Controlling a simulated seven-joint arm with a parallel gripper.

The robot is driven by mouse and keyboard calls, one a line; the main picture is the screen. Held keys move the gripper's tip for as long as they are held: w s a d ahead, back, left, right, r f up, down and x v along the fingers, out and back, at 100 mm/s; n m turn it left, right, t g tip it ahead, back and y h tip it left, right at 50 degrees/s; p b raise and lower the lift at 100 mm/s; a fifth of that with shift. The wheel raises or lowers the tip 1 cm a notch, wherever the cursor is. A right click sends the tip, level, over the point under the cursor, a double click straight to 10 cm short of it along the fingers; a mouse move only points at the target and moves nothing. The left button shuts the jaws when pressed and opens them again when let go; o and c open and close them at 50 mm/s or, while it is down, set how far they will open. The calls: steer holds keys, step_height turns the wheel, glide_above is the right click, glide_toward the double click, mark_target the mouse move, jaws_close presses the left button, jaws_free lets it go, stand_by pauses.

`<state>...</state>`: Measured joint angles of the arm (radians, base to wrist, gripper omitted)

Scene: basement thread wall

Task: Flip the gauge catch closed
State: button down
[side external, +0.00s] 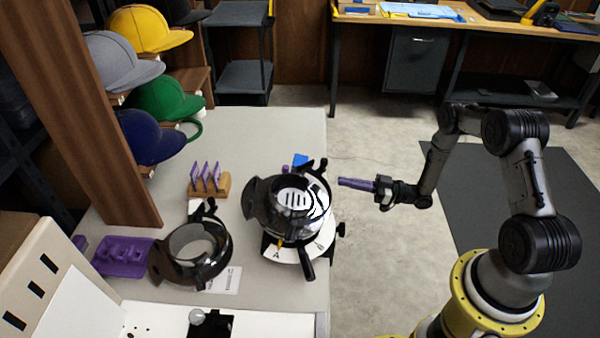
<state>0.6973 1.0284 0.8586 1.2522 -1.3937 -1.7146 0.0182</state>
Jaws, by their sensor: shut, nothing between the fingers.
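A round black-rimmed device (262,208) with a clear middle and a slotted white face stands at the right edge of the grey table. It sits on a white round base marked "A", with a black handle (307,264) at its front and black knobs at its right. I take this for the gauge, but I cannot make out which small part is the catch or how it stands. My gripper (341,182), with purple fingers, is shut and empty. It points left, just right of the device and apart from it.
A second black ring device (222,252) stands on the table (262,135) to the left, beside a purple tray (118,268). A wooden block with purple pieces (222,187) is behind. Caps hang at the back left. Bare floor (375,270) lies right of the table.

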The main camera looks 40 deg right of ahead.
steer(key=x, duration=1.2)
steer(key=shift+w+a, duration=0.1)
steer(key=shift+x, duration=0.8)
steer(key=shift+w, duration=0.1)
steer(key=shift+w+a+r, duration=0.1)
steer(key=shift+w+r, duration=0.05)
steer(key=shift+w, duration=0.35)
steer(key=shift+s, duration=0.1)
steer(key=w+d+v, duration=0.1)
steer(key=v, duration=1.2)
steer(key=shift+s+d, duration=0.35)
